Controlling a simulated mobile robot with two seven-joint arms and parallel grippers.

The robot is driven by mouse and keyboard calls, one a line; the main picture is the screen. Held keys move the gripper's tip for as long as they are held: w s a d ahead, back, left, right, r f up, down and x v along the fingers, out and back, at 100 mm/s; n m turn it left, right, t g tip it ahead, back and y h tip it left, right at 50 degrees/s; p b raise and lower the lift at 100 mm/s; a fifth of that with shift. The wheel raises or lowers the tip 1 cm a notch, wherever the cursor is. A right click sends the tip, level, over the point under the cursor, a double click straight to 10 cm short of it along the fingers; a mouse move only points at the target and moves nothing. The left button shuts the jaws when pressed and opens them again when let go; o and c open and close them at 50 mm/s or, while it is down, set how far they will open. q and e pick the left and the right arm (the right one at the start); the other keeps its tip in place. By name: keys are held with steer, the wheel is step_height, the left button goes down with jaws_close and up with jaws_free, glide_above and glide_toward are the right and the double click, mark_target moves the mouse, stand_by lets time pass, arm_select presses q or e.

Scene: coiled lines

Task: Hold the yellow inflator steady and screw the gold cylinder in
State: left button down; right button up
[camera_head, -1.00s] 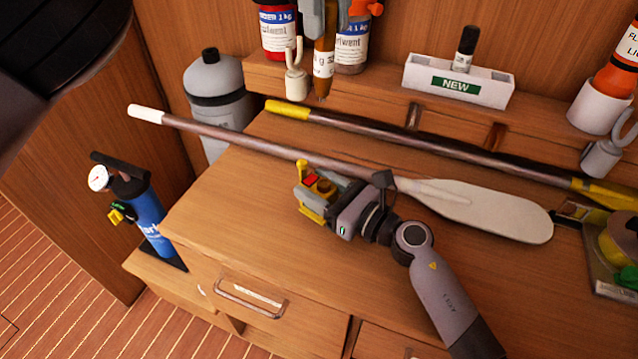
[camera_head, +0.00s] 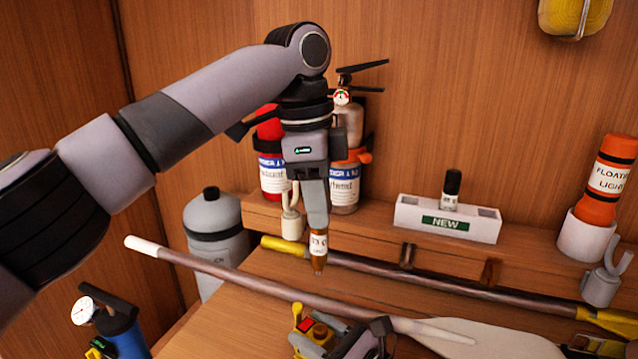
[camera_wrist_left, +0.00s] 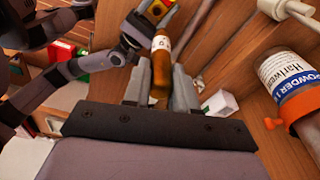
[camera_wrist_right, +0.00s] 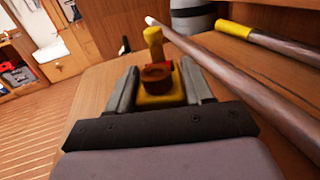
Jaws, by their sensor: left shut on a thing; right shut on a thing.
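The yellow inflator (camera_head: 312,326) sits at the bottom of the head view, with a red patch and a round orange-brown fitting on top. My right gripper (camera_head: 336,345) is shut on it; in the right wrist view the inflator (camera_wrist_right: 154,80) stands between the fingers. My left gripper (camera_head: 318,222) is shut on the gold cylinder (camera_head: 318,250) and holds it upright, tip down, above the counter. The cylinder appears above the inflator in the head view, with a clear gap. The left wrist view also shows the cylinder (camera_wrist_left: 161,68) between the fingers.
A paddle (camera_head: 470,338) and a boat hook (camera_head: 400,272) lie behind the inflator. Fire extinguishers (camera_head: 345,185) stand close behind my left gripper. A white box marked NEW (camera_head: 446,219) is on the shelf. A grey tank (camera_head: 216,235) and blue pump (camera_head: 122,335) stand at left.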

mark_target(319, 273)
arm_select(q)
steer(key=f+n, duration=0.2)
steer(key=n, duration=0.1)
steer(key=s+f+n, duration=0.1)
steer(key=f+n, duration=0.1)
steer(key=shift+s+n+t, duration=0.1)
steer(key=shift+n+t, duration=0.3)
steer(key=shift+f, duration=3.05)
steer(key=shift+f, duration=0.2)
steer(key=shift+f, duration=0.5)
